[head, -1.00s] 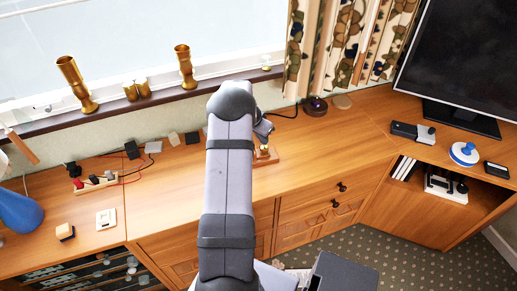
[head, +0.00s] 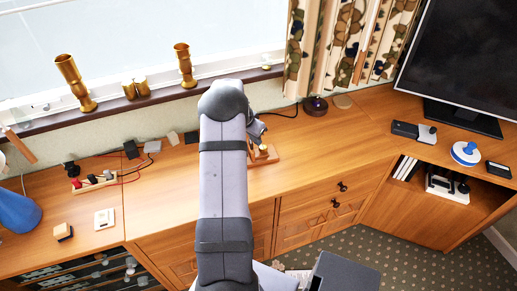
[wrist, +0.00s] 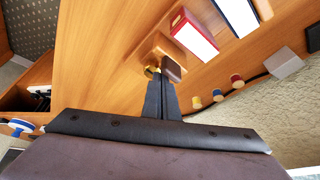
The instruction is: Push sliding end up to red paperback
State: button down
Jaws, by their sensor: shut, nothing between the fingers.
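The red paperback (wrist: 197,35) stands in the wrist view with its pale page edges showing. A wooden piece with a dark brown block (wrist: 172,68), which looks like the sliding end, is just below and left of it. I cannot tell whether the two touch. A small brass knob (wrist: 151,71) is beside the block. My gripper (wrist: 161,82) is shut and empty, its tips close to the block; contact is unclear. In the head view the wooden piece (head: 263,154) shows on the desk right of my arm, near my gripper (head: 257,132). My arm hides the paperback there.
A blue book (wrist: 238,14) is beyond the red one. Coloured plugs and cables (head: 92,180) lie on the desk at left. Brass vases (head: 75,82) stand on the sill. A black puck-like object (head: 315,106) is behind right. The desk right of the wooden piece is mostly clear.

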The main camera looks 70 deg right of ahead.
jog(key=shift+w+a, duration=0.45)
jog(key=shift+w, duration=0.05)
jog(key=shift+w+a+b, duration=0.2)
jog(key=shift+w+b, duration=0.05)
jog(key=shift+b, duration=0.15)
jog(key=shift+w+a, duration=0.25)
jog(key=shift+w+a+b, duration=0.6)
jog(key=shift+w+a, duration=0.1)
jog(key=shift+w, duration=0.05)
jog(key=shift+d, duration=0.1)
jog(key=shift+s+d, duration=0.45)
jog(key=shift+s, duration=0.1)
jog(key=shift+r, duration=0.1)
notch_tip(320, 180, up, 7)
jog(key=p, duration=0.3)
jog(key=shift+p, duration=0.3)
dwell(0.6)
